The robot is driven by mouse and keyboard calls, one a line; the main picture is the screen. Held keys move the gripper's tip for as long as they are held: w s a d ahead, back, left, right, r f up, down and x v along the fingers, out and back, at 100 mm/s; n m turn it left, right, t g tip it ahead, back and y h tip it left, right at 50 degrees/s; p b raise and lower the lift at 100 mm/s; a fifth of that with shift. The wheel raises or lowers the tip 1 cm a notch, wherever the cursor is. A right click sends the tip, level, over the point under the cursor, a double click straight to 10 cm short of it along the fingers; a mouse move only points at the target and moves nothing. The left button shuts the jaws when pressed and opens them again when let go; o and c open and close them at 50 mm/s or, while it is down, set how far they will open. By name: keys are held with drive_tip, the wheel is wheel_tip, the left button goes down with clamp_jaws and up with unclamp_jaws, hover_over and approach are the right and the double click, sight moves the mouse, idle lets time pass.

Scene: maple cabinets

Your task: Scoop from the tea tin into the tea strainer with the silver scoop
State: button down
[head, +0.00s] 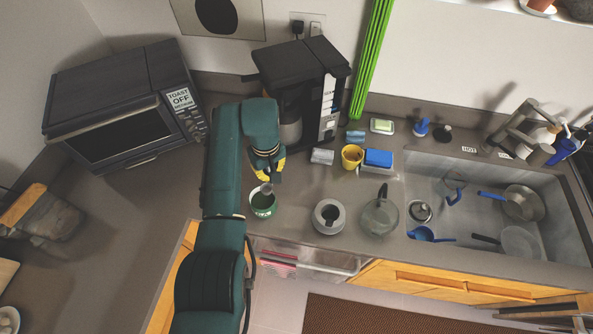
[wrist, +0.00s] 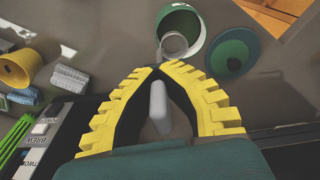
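The green tea tin (head: 263,211) stands open on the counter below my gripper (head: 269,177). It also shows at the top of the wrist view (wrist: 194,14). My gripper's yellow fingers (wrist: 156,70) are closed around the grey handle of the silver scoop (wrist: 158,104). The scoop's round bowl (wrist: 174,44) is at the tin's mouth; I cannot tell how deep it is or whether it holds tea. A grey round vessel with a dark centre (head: 328,216) stands right of the tin. A round, see-through piece with a dark handle (head: 380,218) lies further right; I cannot tell which is the strainer.
A green disc, perhaps the tin's lid (wrist: 233,53), lies beside the tin, hidden by my arm in the head view. A coffee machine (head: 300,80), yellow cup (head: 352,157) and blue sponge (head: 378,158) stand behind. The sink (head: 480,235) is right; a toaster oven (head: 120,100) is left.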

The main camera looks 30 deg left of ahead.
drive_tip(key=shift+s+a+n, duration=0.15)
drive_tip(key=shift+s+a, duration=0.2)
drive_tip(key=shift+a, duration=0.25)
drive_tip(key=shift+s+a+n, duration=0.15)
drive_tip(key=shift+s+a, duration=0.2)
drive_tip(key=shift+a, duration=0.25)
drive_tip(key=shift+d+f+b, duration=0.1)
drive_tip(key=shift+f+b, duration=0.45)
drive_tip(key=shift+f, duration=0.4)
wheel_tip(320, 180, down, 8)
drive_tip(key=b, duration=0.6)
wheel_tip(320, 180, up, 9)
drive_tip(key=p, duration=0.7)
drive_tip(key=shift+f, duration=0.1)
idle(0.3)
